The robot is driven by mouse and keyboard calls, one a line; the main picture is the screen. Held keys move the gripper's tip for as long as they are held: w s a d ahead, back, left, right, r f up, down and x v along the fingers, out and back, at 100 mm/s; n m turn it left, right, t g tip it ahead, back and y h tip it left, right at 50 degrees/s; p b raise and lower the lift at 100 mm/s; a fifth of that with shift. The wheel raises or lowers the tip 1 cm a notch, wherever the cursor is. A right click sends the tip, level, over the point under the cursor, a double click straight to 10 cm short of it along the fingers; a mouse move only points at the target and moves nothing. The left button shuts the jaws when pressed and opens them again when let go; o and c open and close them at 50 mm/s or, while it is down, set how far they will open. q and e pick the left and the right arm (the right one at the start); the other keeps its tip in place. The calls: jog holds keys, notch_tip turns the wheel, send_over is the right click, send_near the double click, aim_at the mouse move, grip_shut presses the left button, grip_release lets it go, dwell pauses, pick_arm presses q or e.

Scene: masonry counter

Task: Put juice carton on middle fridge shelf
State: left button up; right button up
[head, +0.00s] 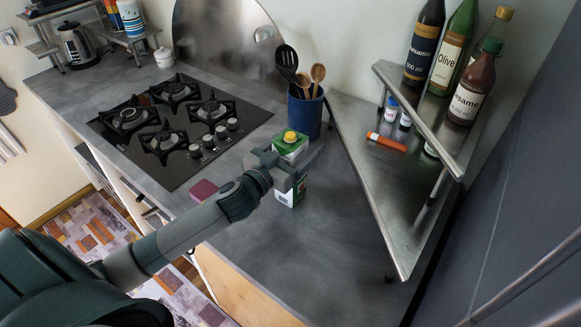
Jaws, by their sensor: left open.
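The juice carton (291,147), green and white with a yellow cap, stands upright on the grey counter near the blue utensil pot. My left gripper (292,170) is open at the carton's middle and hides part of it. The carton's top and its lower part show above and below the gripper. I cannot tell whether the fingers touch the carton. My right gripper is not in view. No fridge shelf shows. A tall dark grey panel (510,200) with a bar handle stands at the right, and I cannot tell whether it is the fridge.
The blue pot (306,112) with spoons stands behind the carton. A metal corner rack (385,205) with bottles is to the right. A black gas hob (180,125) lies to the left, and a dark pink block (203,190) lies nearby. The front counter (290,255) is clear.

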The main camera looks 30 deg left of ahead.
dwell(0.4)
pick_arm(q)
jog(key=c, duration=1.8)
jog(key=shift+r, duration=0.1)
grip_shut()
jog(key=shift+r, duration=0.1)
jog(key=shift+r+b, duration=0.3)
jog(key=shift+r, duration=0.45)
jog(key=s+d+r+b, duration=0.2)
jog(key=d+r+b, duration=0.1)
jog(key=d+r, duration=0.6)
jog(key=shift+s+d+r, duration=0.2)
jog(key=shift+d, duration=0.95)
